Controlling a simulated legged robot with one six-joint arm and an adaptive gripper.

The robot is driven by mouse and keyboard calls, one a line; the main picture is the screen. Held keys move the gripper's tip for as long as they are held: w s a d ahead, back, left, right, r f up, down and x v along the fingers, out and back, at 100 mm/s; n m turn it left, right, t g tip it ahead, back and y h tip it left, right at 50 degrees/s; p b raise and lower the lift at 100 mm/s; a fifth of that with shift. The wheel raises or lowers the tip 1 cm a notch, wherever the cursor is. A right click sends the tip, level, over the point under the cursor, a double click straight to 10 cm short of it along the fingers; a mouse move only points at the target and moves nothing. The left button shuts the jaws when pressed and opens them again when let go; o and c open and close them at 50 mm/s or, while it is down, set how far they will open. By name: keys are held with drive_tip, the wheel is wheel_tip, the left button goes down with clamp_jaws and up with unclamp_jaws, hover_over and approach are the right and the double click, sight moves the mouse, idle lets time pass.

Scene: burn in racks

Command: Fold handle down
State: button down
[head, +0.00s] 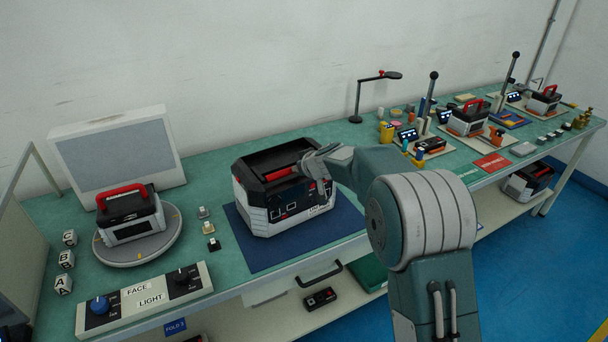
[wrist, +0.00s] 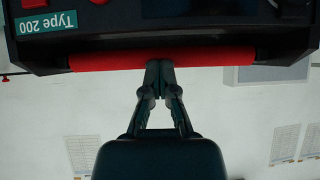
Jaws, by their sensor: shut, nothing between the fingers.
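A large black, white and grey case (head: 285,208) stands upright on a blue mat (head: 248,250). Its red handle bar (head: 282,173) shows low at the top of the case, close to the black lid, in the head view. My gripper (head: 315,160) is at the right end of the visible red part. In the wrist view, the red bar (wrist: 215,58) runs across the dark case, which carries an upside-down "Type 200" label. My gripper (wrist: 160,63) has its fingertips together at the bar's middle, overlapping it; contact is unclear. Nothing is held.
A smaller case with a raised red handle (head: 122,195) stands on a round turntable (head: 140,245) at left. A control box (head: 145,300) lies at the front left. A lamp (head: 358,95) and several similar cases stand to the right along the green bench.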

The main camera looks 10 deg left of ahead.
drive_tip(key=r, duration=0.3)
drive_tip(key=shift+s+d+r, duration=0.2)
drive_tip(key=shift+r, duration=0.05)
drive_tip(key=shift+s+f, duration=0.2)
drive_tip(key=shift+s, duration=0.1)
drive_tip(key=s+d+f, duration=0.4)
drive_tip(key=s+d, duration=0.1)
drive_tip(key=s, duration=0.1)
drive_tip(key=shift+f, duration=0.25)
drive_tip(key=shift+d, duration=0.25)
